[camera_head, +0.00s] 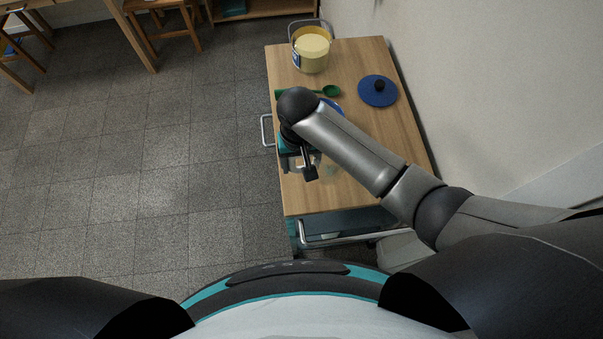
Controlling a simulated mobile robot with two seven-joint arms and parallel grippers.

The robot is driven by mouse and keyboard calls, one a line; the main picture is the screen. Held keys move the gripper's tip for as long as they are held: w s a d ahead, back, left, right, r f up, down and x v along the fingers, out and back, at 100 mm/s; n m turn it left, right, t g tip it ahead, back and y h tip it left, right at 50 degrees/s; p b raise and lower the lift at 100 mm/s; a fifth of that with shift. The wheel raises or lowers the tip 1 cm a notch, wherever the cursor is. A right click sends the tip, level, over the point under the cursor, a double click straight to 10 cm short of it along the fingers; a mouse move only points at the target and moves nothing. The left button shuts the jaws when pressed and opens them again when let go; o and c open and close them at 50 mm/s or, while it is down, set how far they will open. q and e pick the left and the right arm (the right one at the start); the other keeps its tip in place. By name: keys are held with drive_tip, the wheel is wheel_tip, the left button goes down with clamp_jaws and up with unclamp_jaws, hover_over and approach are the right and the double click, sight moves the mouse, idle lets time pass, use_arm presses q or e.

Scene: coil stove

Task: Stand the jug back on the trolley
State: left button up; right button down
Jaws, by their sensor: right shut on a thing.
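The trolley (358,193) has a wooden top and stands against the wall on the right. My right arm reaches over it from the right. My right gripper (310,168) points down over the near left part of the top. It is shut on what appears to be the jug (329,168), a pale, see-through thing mostly hidden by the gripper and arm. I cannot tell whether the jug touches the top. My left gripper is not in view.
A yellow-filled pail (312,52) with a raised handle stands at the trolley's far end. A blue lid (377,91) with a dark knob lies at the right. A green ladle (331,91) lies nearer, beside a blue-rimmed thing (333,104) partly behind my arm.

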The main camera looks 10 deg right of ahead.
sight(319, 161)
drive_tip(key=shift+f+b, duration=0.6)
drive_tip(key=shift+f, duration=2.5)
drive_tip(key=shift+f, duration=0.15)
unclamp_jaws()
wheel_tip(319, 161, up, 12)
drive_tip(key=shift+a+r+p, duration=0.1)
drive_tip(key=shift+r+p, duration=0.05)
drive_tip(key=shift+p, duration=1.1)
